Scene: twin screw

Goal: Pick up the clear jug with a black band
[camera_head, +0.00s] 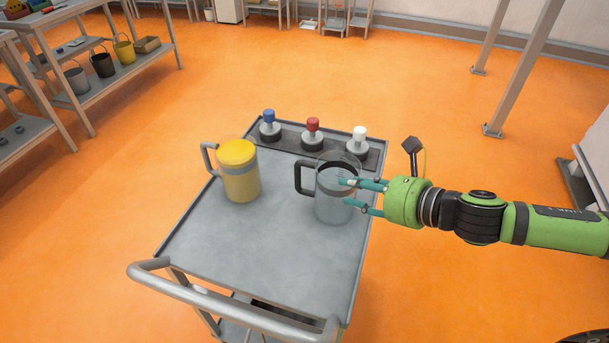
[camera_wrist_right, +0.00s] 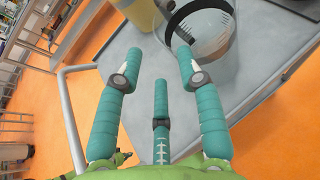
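The clear jug with a black band (camera_head: 328,209) stands upright on the cart top, right of the middle, with its black handle (camera_head: 305,178) toward the left. My right gripper (camera_head: 344,190) comes in from the right, its teal fingers spread apart and overlapping the jug's right side in the head view. In the right wrist view the clear jug (camera_wrist_right: 208,32) lies beyond the fingertips (camera_wrist_right: 160,62), with nothing between the fingers. I cannot tell whether a finger touches the jug. My left gripper is not in view.
A yellow jug (camera_head: 240,181) with a grey band stands left of the clear jug on the grey cart (camera_head: 265,250). Behind them a tray holds blue (camera_head: 269,118), red (camera_head: 313,126) and white (camera_head: 359,134) knobs. The front of the cart top is clear, with a handle rail (camera_head: 235,310).

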